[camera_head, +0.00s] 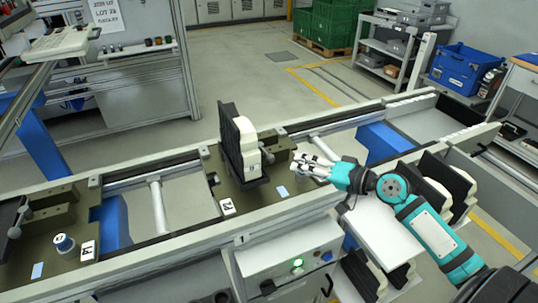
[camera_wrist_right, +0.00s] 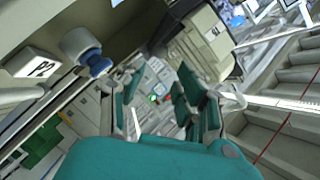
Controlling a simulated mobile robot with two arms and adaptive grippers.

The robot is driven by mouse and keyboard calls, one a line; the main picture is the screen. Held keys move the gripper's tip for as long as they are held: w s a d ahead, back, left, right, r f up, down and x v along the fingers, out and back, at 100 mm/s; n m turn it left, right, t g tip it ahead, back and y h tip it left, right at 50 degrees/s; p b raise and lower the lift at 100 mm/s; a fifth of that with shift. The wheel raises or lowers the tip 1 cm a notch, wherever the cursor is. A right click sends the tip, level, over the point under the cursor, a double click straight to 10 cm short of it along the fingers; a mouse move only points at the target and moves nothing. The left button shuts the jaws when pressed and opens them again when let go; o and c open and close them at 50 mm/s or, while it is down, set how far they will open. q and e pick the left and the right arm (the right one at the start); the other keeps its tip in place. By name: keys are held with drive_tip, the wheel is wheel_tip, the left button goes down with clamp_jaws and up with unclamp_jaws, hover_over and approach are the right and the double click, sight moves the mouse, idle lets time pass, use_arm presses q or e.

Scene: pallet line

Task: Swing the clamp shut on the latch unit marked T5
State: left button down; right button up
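A dark olive pallet (camera_head: 228,190) on the line carries an upright black-and-beige block (camera_head: 246,150); it also shows in the right wrist view (camera_wrist_right: 205,48). A white label (camera_head: 227,206) sits on its front edge. A second pallet (camera_head: 50,222) at the left has a grey ball-ended lever (camera_head: 15,232), a round blue-topped knob (camera_head: 64,243) and a label (camera_head: 88,250). In the wrist view a label (camera_wrist_right: 38,66) lies beside a knob (camera_wrist_right: 85,48). I cannot read T5 anywhere. My right gripper (camera_head: 300,165) is just right of the block; its fingers stand apart, empty. My left gripper is not in view.
A control box with a green lit button (camera_head: 297,263) is fixed to the line's front. More black-and-beige parts (camera_head: 445,182) lie at the right. A blue bin (camera_head: 462,68) and green crates (camera_head: 330,22) stand behind. The line's rails border the pallets.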

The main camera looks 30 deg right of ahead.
sight(274, 159)
drive_tip(key=p+x, duration=0.2)
drive_tip(key=x, duration=0.9)
drive_tip(key=shift+a, duration=0.1)
drive_tip(key=shift+c, duration=0.4)
clamp_jaws()
